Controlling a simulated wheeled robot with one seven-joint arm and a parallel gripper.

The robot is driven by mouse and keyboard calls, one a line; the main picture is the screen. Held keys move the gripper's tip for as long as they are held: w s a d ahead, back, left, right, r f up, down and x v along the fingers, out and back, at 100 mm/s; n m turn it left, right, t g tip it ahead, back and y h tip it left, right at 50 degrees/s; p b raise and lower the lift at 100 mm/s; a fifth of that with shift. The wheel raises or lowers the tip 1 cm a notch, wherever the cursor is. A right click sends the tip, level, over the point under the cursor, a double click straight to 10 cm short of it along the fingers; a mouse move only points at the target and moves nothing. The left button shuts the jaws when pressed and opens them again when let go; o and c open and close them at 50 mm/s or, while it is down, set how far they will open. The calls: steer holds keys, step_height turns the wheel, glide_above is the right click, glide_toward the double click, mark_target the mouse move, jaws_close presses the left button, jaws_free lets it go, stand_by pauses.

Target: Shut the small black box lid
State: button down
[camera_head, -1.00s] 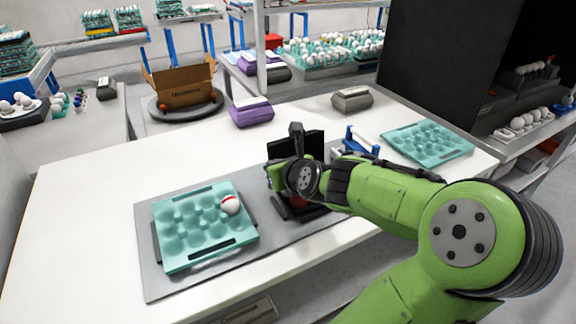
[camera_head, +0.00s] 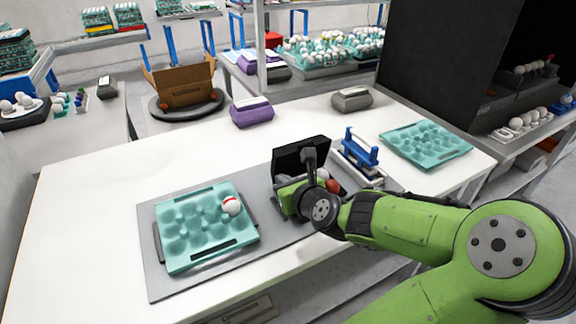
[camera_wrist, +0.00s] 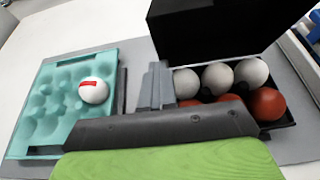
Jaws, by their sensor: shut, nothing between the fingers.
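The small black box stands on the grey mat, its lid (camera_head: 302,154) raised and upright at the back. In the wrist view the lid (camera_wrist: 215,28) stands open behind the box, which holds white and red-brown eggs (camera_wrist: 218,78). My gripper (camera_wrist: 155,85) is shut and empty, its fingers at the left side of the box, close to the lid's left edge. Whether they touch the box cannot be told. In the head view my gripper and wrist cover much of the box. A red-brown egg (camera_head: 333,185) shows beside the wrist.
A teal egg tray (camera_head: 185,245) with one red-banded white egg (camera_head: 231,205) lies left on the grey mat (camera_head: 165,285). A blue-handled rack (camera_head: 360,150) stands right of the box. Another teal tray (camera_head: 425,145) is farther right. The white table's left side is clear.

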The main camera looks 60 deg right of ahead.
steer(key=shift+s+a+f+b, duration=0.1)
steer(key=shift+s+f+b, duration=0.2)
steer(key=shift+b, duration=0.35)
steer(key=shift+s+a+f+b, duration=0.1)
steer(key=shift+a+f+b, duration=0.1)
steer(key=shift+b, duration=0.3)
steer(key=shift+f, duration=0.1)
steer(key=shift+a+f+b, duration=0.1)
steer(key=shift+f+b, duration=0.15)
steer(key=shift+b, duration=0.25)
steer(key=shift+s+f+b, duration=0.15)
steer(key=shift+s+b, duration=0.15)
steer(key=shift+b, duration=0.05)
steer(key=c, duration=1.6)
jaws_free()
steer(key=shift+c, duration=0.2)
